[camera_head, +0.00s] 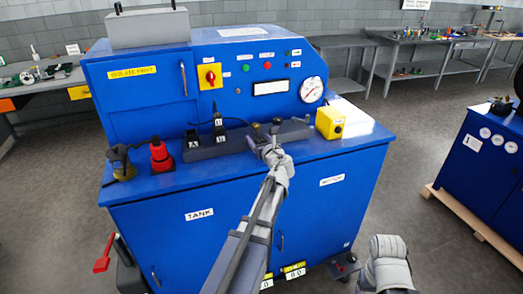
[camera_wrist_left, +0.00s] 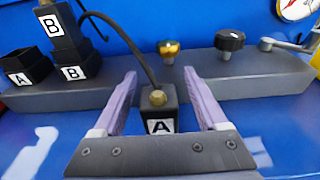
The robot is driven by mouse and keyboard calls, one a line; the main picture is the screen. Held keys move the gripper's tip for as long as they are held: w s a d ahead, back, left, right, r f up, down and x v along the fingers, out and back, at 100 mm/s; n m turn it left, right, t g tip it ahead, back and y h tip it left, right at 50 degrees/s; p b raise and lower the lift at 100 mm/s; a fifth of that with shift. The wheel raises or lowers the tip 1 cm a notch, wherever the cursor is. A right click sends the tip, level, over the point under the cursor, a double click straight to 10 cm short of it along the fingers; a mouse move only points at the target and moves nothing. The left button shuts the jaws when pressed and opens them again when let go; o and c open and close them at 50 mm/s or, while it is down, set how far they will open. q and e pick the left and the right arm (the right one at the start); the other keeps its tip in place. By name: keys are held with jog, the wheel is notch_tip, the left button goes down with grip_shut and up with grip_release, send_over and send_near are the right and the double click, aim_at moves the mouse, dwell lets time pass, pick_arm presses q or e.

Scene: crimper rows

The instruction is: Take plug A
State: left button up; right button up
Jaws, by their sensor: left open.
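Plug A (camera_wrist_left: 160,120) is a black block with a white "A" label and a brass top, standing in front of the grey rail (camera_wrist_left: 220,88). My left gripper (camera_wrist_left: 163,105) is open, with one finger on each side of the plug and small gaps visible. In the head view my left gripper (camera_head: 270,146) is over the cabinet's front top and mostly hides the plug. A black cable (camera_wrist_left: 120,38) arches behind it. Black blocks labelled A (camera_wrist_left: 26,70) and B (camera_wrist_left: 76,68) stand on the rail, with a plug labelled B (camera_wrist_left: 56,26) above the latter. My right gripper is out of view.
A brass knob (camera_wrist_left: 168,50), a black knob (camera_wrist_left: 229,40) and a small lever (camera_wrist_left: 285,45) sit along the rail. A gauge (camera_head: 312,89) is on the panel.

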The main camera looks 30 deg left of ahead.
pick_arm(q)
grip_shut()
dwell(0.5)
